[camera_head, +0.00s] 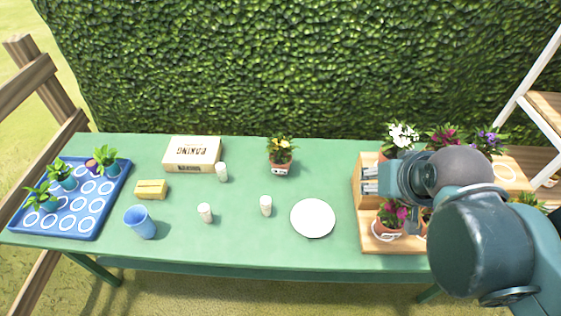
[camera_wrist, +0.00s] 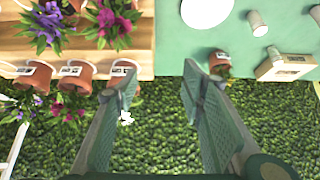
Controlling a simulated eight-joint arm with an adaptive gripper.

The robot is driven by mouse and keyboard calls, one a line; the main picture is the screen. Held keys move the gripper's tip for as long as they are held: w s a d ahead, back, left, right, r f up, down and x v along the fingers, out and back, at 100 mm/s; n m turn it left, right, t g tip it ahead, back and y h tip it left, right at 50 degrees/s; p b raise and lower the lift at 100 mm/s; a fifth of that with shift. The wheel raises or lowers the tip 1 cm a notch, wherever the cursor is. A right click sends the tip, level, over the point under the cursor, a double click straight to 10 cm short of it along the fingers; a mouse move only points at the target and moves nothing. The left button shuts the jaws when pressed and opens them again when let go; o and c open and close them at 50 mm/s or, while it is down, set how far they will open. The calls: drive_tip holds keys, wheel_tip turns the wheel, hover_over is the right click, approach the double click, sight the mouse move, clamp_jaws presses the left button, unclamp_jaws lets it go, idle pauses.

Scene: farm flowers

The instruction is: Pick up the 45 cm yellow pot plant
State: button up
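The yellow-flowered plant (camera_head: 280,146) stands upright in a terracotta pot with a white label, near the back middle of the green table. In the wrist view its pot (camera_wrist: 219,59) shows just beyond the tip of the right-hand finger, with the flowers mostly hidden. My gripper (camera_head: 369,180) is over the left side of the wooden display stand, to the right of the yellow plant and apart from it. In the wrist view my gripper (camera_wrist: 158,80) has its fingers spread, with nothing held between them.
The wooden stand (camera_head: 371,245) holds several potted flowers at the right. A white plate (camera_head: 313,218), white cups (camera_head: 266,205), a baking box (camera_head: 192,154), a yellow block (camera_head: 151,189), a blue cup (camera_head: 140,222) and a blue tray (camera_head: 115,196) are on the table. A hedge (camera_head: 300,70) rises behind.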

drive_tip(key=o, duration=0.9)
drive_tip(key=shift+o, duration=0.2)
